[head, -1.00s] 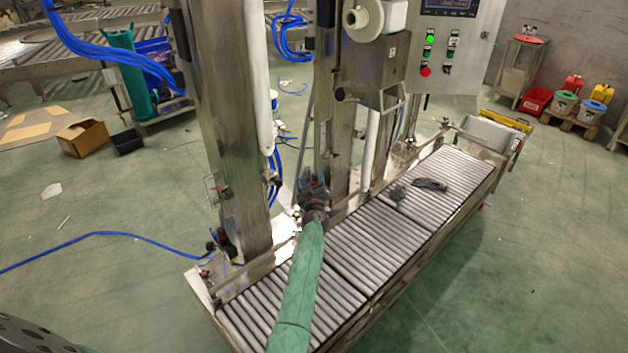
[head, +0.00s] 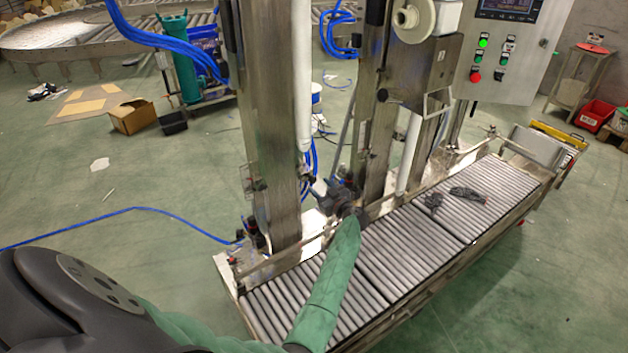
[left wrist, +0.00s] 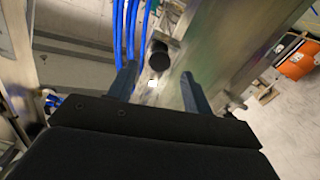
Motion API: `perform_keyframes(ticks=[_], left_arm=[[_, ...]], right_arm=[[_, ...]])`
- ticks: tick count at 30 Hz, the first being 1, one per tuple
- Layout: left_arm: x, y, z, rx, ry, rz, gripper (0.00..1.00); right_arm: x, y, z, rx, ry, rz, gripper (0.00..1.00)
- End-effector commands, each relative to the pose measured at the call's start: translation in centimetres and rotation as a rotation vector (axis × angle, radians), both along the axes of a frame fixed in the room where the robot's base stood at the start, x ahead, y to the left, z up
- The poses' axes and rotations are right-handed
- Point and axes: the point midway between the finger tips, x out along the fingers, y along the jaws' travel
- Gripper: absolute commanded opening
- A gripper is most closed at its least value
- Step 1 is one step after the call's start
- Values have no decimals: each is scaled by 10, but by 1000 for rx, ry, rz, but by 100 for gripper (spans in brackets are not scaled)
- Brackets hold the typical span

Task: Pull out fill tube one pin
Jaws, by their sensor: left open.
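My left gripper (head: 336,192) is at the end of my green-sleeved arm, among the steel columns behind the roller conveyor. In the left wrist view its two fingers (left wrist: 159,88) are apart, with nothing held between them. A black round knob (left wrist: 158,60), possibly the pin's head, shows beyond the fingertips, between them and nearer the left finger. It appears mounted beside a steel column (left wrist: 222,50). Two white vertical tubes, one on the left (head: 303,80) and one on the right (head: 409,152), stand by the columns. The pin cannot be made out in the head view. My right gripper is not visible.
The roller conveyor (head: 400,260) runs below my arm, with dark gloves (head: 467,194) lying on it. A control panel (head: 505,60) stands at the upper right. Blue hoses (left wrist: 130,30) hang close by the left finger. Open green floor (head: 120,195) lies to the left.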

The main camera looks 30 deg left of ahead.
Motion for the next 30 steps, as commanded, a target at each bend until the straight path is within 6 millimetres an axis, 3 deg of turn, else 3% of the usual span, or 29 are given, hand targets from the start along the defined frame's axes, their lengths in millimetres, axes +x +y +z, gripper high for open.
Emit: perform_keyframes(ticks=[9,22,30], left_arm=[[16,37,2,1,-1,-2,50],[19,45,0,0,0,-2,50],[19,45,0,0,0,-1,0]], right_arm=[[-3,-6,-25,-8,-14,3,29],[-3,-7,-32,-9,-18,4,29],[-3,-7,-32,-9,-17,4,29]])
